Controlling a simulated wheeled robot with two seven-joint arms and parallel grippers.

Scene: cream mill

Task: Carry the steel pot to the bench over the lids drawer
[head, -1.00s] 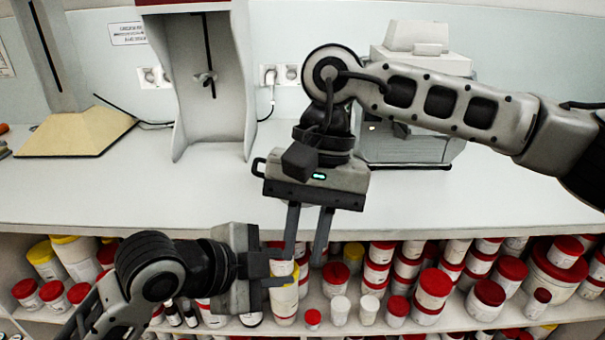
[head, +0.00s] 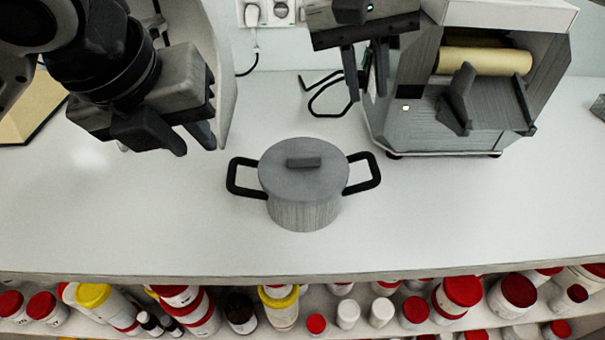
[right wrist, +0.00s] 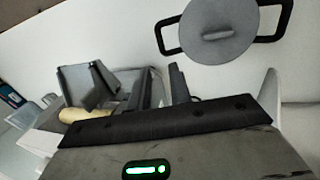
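The steel pot (head: 303,200), with a flat grey lid and two black loop handles, stands upright on the white bench (head: 480,215). The pot also shows at the top of the right wrist view (right wrist: 212,50). My left gripper (head: 194,148) is above the bench, left of the pot, with its fingers apart and empty. My right gripper (head: 366,88) is beyond the pot and slightly right, fingers apart with nothing between them. It also shows in the right wrist view (right wrist: 162,82). Neither gripper touches the pot. I cannot make out a lids drawer.
A grey machine with a tan roll (head: 485,61) stands at the back right, close to my right gripper. A black cable (head: 330,98) lies behind the pot. A white upright stand (head: 222,70) is at the back left. Open shelves of jars (head: 280,308) run below the bench's front edge.

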